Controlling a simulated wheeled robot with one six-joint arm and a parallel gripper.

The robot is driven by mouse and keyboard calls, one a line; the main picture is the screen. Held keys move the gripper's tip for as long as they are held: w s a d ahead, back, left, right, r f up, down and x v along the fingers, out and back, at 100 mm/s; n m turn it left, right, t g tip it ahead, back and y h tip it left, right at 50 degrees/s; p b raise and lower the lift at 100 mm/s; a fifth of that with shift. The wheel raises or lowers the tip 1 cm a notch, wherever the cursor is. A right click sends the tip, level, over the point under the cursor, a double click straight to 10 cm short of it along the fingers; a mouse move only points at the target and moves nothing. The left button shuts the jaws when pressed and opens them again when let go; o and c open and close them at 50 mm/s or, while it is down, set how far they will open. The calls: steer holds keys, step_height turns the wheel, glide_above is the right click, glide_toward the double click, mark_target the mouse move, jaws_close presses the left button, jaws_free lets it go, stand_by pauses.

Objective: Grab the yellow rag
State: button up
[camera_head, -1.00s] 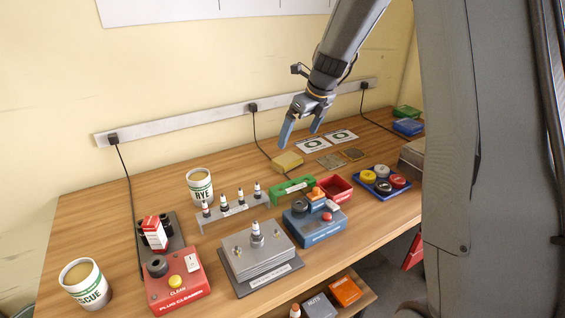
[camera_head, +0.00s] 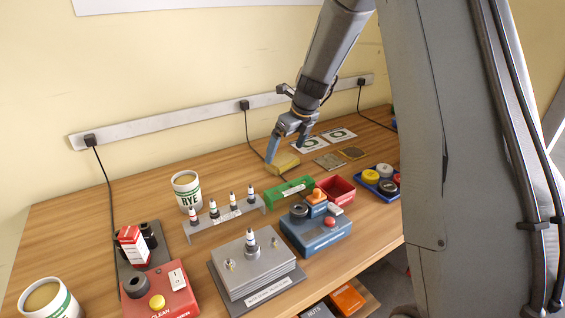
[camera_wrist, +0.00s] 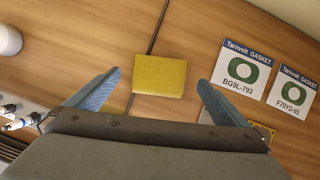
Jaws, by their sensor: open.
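The yellow rag (camera_head: 284,163) is a folded, flat block on the wooden bench, behind the green holder. In the wrist view the rag (camera_wrist: 159,76) lies just ahead of the fingertips and roughly centred between them, not touching either. My gripper (camera_head: 288,152) is open and empty, with blue fingers pointing down above the rag. In the wrist view its two fingers (camera_wrist: 158,82) are spread wider than the rag. The head view shows one finger in front of part of the rag.
A green holder (camera_head: 290,192) and a red tray (camera_head: 336,188) stand in front of the rag. Gasket cards (camera_wrist: 242,68) lie to its right. A spark plug rack (camera_head: 225,216) and a mug (camera_head: 187,190) stand to the left.

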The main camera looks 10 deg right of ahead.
mark_target(282, 159)
steer(key=shift+p+x, duration=0.3)
steer(key=shift+x, duration=1.55)
steer(key=shift+s, duration=0.1)
steer(key=c, duration=1)
